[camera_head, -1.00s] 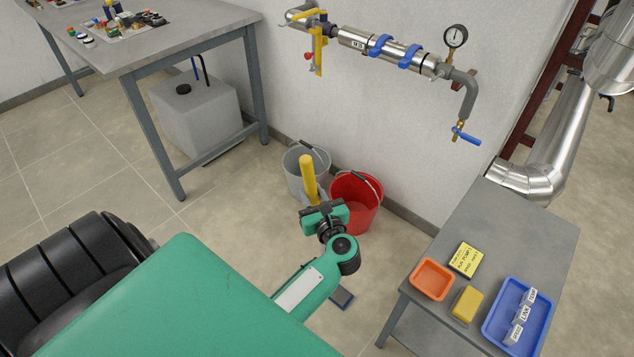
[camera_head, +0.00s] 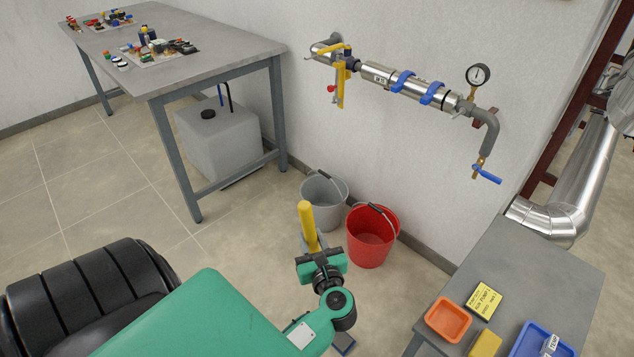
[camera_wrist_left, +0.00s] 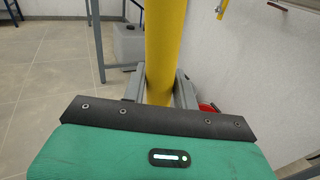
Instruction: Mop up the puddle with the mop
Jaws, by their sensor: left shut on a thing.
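The mop's yellow handle (camera_head: 307,226) stands nearly upright in the head view, in front of the grey bucket. My left gripper (camera_head: 315,250) is shut on this handle. In the left wrist view the handle (camera_wrist_left: 165,45) runs up between the two grey fingers of the left gripper (camera_wrist_left: 160,90). A small blue-grey flat piece (camera_head: 344,343) shows low beside my forearm; it may be the mop head, mostly hidden. No puddle can be made out; my left arm covers part of the floor. My right gripper is not in view.
The grey bucket (camera_head: 324,204) and red bucket (camera_head: 373,240) stand by the wall. A side table (camera_head: 545,275) with trays is at the right. A workbench (camera_head: 205,52) is at the back left, with a white tank (camera_head: 222,145) beneath. Floor (camera_head: 110,205) at left is open.

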